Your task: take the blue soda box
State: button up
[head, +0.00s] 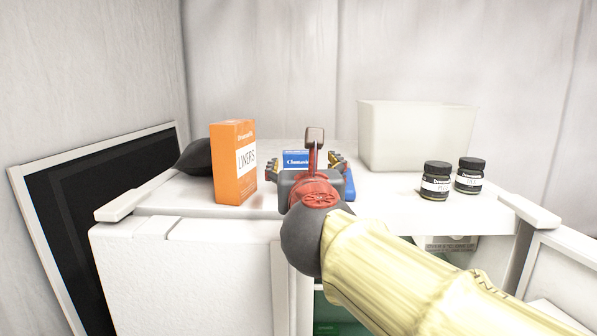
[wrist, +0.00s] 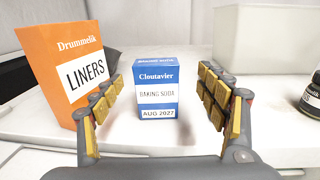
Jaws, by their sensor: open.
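The blue soda box (wrist: 157,88) is a small upright carton with a white band reading "Baking Soda". It stands on the white surface, between and ahead of my gripper's fingers in the wrist view. My gripper (wrist: 162,105) is open, one finger to each side of the box, with a gap on both sides.
An orange liners box (head: 233,162) stands close on the left, with a dark rounded object (head: 196,157) behind it. A white bin (head: 415,136) stands at the back right. Two dark jars (head: 436,181) (head: 470,175) stand on the right. The surface's front edge is near.

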aim_at(300, 155)
jog(key=shift+w+a+r, duration=0.1)
jog(key=shift+w+r, duration=0.1)
jog(key=shift+w, duration=0.3)
jog(key=w, duration=0.2)
jog(key=w+p, duration=0.1)
jog(key=w, duration=0.2)
jog(key=shift+w+a+r+p, duration=0.15)
jog(key=shift+w+a+p, duration=0.15)
jog(key=shift+a, duration=0.05)
jog(key=shift+s+r, duration=0.1)
jog(key=shift+s, duration=0.1)
jog(key=shift+c, duration=0.4)
jog(key=shift+w, duration=0.15)
jog(key=c, duration=1.4)
